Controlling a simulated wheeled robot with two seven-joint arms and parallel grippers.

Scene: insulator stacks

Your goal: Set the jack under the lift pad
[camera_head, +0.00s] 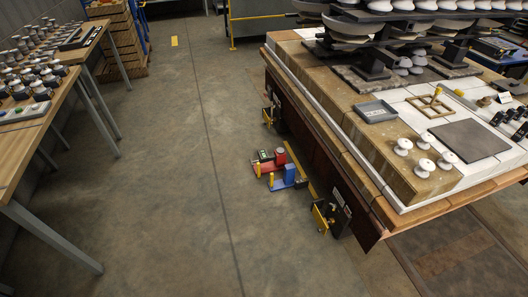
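On the floor beside the left side of the big workbench is a small cluster of red, blue, green and yellow parts. A red piece with a short red cylinder (279,157) stands in it, next to a blue block (289,173); one of these looks like the jack, but I cannot tell which parts belong to it. The lift pad is not clearly identifiable; yellow brackets sit low on the bench side, one near (320,213) and one farther back (267,115). Neither of my grippers is in view.
The workbench (400,215) carries insulator stacks, a grey tray (375,111), a dark mat (467,141) and white knobs (425,167). Side tables with small parts (22,150) line the left. The concrete floor (165,170) between is clear. Shelves (122,45) stand at the back.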

